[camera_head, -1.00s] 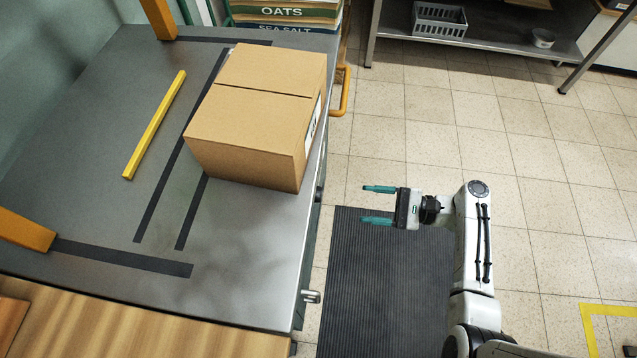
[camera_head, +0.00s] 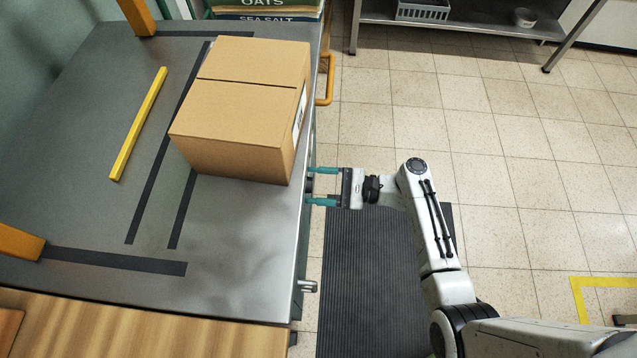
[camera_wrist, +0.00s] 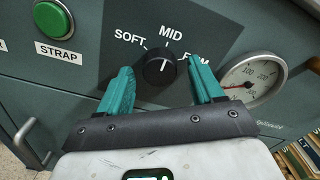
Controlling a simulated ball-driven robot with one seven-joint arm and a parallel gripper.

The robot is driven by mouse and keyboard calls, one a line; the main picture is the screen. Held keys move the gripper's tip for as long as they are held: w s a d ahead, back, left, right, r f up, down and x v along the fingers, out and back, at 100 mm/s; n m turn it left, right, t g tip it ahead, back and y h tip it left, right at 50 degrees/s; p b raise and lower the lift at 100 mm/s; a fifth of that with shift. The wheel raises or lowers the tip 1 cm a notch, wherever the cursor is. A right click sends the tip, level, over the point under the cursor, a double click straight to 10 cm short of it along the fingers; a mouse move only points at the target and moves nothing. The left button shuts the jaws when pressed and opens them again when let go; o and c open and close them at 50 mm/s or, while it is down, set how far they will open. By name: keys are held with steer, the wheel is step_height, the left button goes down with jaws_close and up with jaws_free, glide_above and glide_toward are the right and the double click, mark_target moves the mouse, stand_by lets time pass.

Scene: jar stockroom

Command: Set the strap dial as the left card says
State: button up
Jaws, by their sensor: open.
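The strap dial (camera_wrist: 159,68) is a round black knob with a white mark on the machine's dark front panel, in the wrist view. Its labels read SOFT at left, MID above and FIRM at right, the last partly hidden by a finger. I cannot tell surely which label the mark points to. My gripper (camera_wrist: 160,80) is open, with a teal finger to each side of the knob and no clear contact. In the head view my gripper (camera_head: 316,187) is at the machine's right side. The left card is not recognisable in either view.
A green button (camera_wrist: 52,20) labelled STRAP is left of the dial and a pressure gauge (camera_wrist: 250,80) is right. A cardboard box (camera_head: 245,105) and a yellow bar (camera_head: 139,124) lie on the grey worktop (camera_head: 235,240). A dark ribbed mat (camera_head: 360,290) covers floor beside it.

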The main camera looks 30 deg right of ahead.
steer(key=c, duration=1)
steer(key=shift+c, duration=0.3)
steer(key=n+b, duration=0.5)
steer(key=n, duration=0.6)
steer(key=shift+n, duration=0.6)
steer(key=o, duration=1.1)
steer(key=shift+c, duration=0.2)
